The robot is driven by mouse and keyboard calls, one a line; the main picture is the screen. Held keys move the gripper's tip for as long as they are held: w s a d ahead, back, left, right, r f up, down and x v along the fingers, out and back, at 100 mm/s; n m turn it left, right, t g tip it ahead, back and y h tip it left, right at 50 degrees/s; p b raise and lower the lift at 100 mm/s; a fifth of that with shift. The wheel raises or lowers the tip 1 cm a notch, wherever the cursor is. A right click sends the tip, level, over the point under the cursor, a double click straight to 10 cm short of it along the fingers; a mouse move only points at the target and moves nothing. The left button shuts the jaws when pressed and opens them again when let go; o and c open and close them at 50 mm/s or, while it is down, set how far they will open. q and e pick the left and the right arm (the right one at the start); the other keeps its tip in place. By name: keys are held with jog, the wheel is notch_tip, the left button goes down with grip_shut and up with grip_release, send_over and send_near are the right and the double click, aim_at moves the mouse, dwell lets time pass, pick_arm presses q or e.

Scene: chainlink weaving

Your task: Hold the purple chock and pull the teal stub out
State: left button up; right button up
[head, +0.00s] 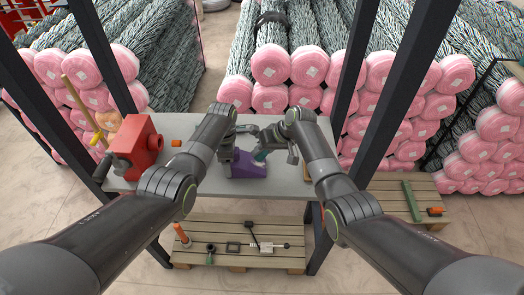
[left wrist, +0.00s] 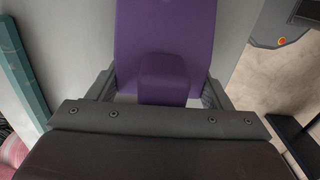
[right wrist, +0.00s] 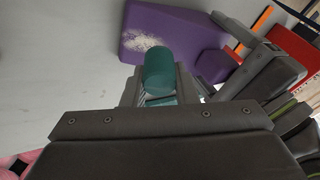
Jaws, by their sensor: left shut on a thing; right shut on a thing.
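The purple chock (head: 249,164) lies on the grey tabletop. My left gripper (head: 228,152) is shut on its small raised block, which shows between the fingers in the left wrist view (left wrist: 163,78). My right gripper (head: 286,140) is shut on the teal stub (head: 261,156), beside the chock's far right side. In the right wrist view the stub (right wrist: 159,70) points toward the chock (right wrist: 170,35), whose face has a pale speckled patch.
A red machine (head: 137,147) stands at the table's left, with a small orange piece (head: 176,143) near it. Black uprights flank the table. A lower slatted shelf (head: 215,230) holds several small parts. Pink-ended rolls (head: 270,65) are stacked behind.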

pick_arm(q)
jog(key=shift+s+f, duration=0.2)
pick_arm(e)
jog(key=shift+w+r, duration=0.2)
jog(key=shift+r, duration=0.2)
jog(key=shift+d+r, duration=0.2)
jog(key=shift+r, duration=0.2)
